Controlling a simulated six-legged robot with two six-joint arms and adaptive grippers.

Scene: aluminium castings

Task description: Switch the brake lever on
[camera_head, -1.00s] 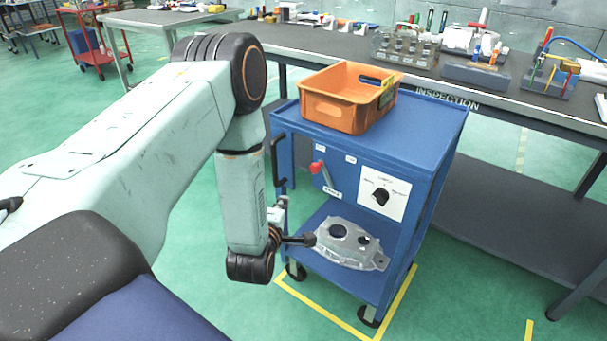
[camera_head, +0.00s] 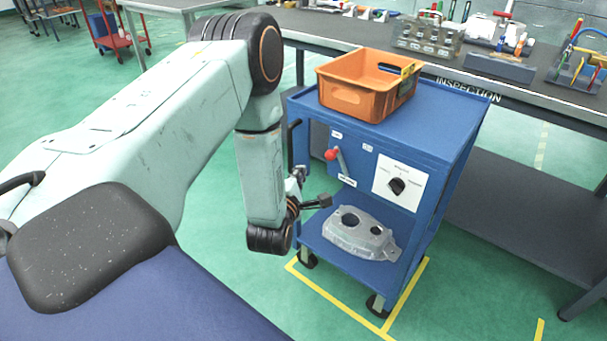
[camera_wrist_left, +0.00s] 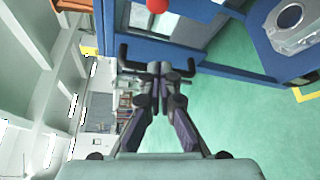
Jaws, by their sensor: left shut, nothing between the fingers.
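The brake lever (camera_head: 341,168) has a red knob and a grey stem. It sits on the blue front panel of a cart (camera_head: 455,135), with its knob up and to the left of the stem's lower end. The red knob (camera_wrist_left: 157,5) also shows at the top edge of the left wrist view. My left gripper (camera_head: 322,201) is shut and empty, in front of the cart, below the lever and apart from it in the head view. Its closed fingers (camera_wrist_left: 158,72) show in the wrist view. My right gripper is not in view.
A black rotary switch (camera_head: 397,186) on a white plate is right of the lever. A metal casting (camera_head: 362,236) lies on the lower shelf, close to my gripper. An orange bin (camera_head: 350,99) stands on top. A black handle (camera_head: 293,145) is at the cart's left edge.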

